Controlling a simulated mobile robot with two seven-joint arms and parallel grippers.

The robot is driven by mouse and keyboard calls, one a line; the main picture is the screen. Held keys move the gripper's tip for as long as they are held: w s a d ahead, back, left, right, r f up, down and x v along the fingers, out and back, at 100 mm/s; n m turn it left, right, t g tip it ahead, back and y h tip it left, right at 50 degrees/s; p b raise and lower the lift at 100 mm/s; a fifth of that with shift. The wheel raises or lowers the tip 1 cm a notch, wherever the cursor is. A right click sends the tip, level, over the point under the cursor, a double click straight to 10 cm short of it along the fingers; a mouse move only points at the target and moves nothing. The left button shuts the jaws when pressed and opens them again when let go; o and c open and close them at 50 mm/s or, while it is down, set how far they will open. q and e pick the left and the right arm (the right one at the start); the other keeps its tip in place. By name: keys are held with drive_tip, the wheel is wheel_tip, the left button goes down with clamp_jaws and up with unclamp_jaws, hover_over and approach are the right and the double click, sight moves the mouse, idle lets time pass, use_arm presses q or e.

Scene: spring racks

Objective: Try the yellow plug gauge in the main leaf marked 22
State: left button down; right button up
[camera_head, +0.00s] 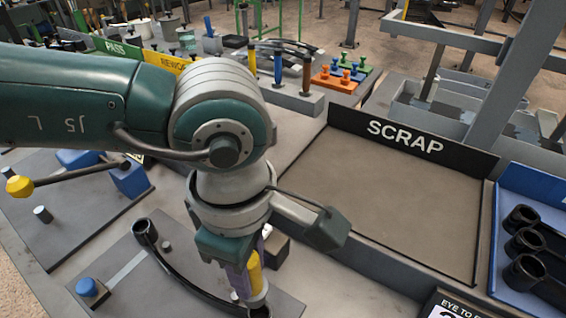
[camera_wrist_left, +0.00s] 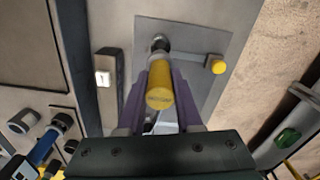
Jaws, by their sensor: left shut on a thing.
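My left gripper (camera_head: 243,280) points down and is shut on the yellow plug gauge (camera_head: 254,272). In the left wrist view the gauge (camera_wrist_left: 159,88) sits between the purple fingers (camera_wrist_left: 158,100). A black curved leaf (camera_head: 185,278) lies on a grey plate, with one open eye (camera_head: 145,232) at its far left end. Its other end is right under the gauge, near the bottom edge. The gauge's grey lower end meets that near eye; I cannot tell whether it is inside. No 22 mark is readable. My right gripper is not in view.
A SCRAP tray (camera_head: 400,205) lies empty at right. A blue tray (camera_head: 503,200) holds black eyed leaves (camera_head: 524,240). A yellow-knobbed lever (camera_head: 20,186) and blue blocks stand at left, with a blue knob (camera_head: 87,288) at front. Colored gauges (camera_head: 278,68) stand behind.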

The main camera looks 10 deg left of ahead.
sight(254, 290)
use_arm(q)
drive_tip(key=shift+s+d, duration=0.1)
drive_tip(key=shift+d, duration=0.15)
drive_tip(key=shift+f, duration=0.1)
drive_tip(key=shift+a+f+b, duration=0.15)
drive_tip(key=shift+f+b, duration=0.65)
wheel_tip(254, 290, down, 4)
drive_tip(key=b, duration=0.3)
drive_tip(key=shift+r, duration=0.2)
drive_tip(key=shift+f+b, duration=0.1)
drive_tip(key=shift+b, duration=0.2)
idle(0.8)
drive_tip(key=shift+f+b, duration=0.2)
drive_tip(key=shift+b, duration=0.2)
idle(0.3)
drive_tip(key=shift+r, duration=0.35)
idle(0.5)
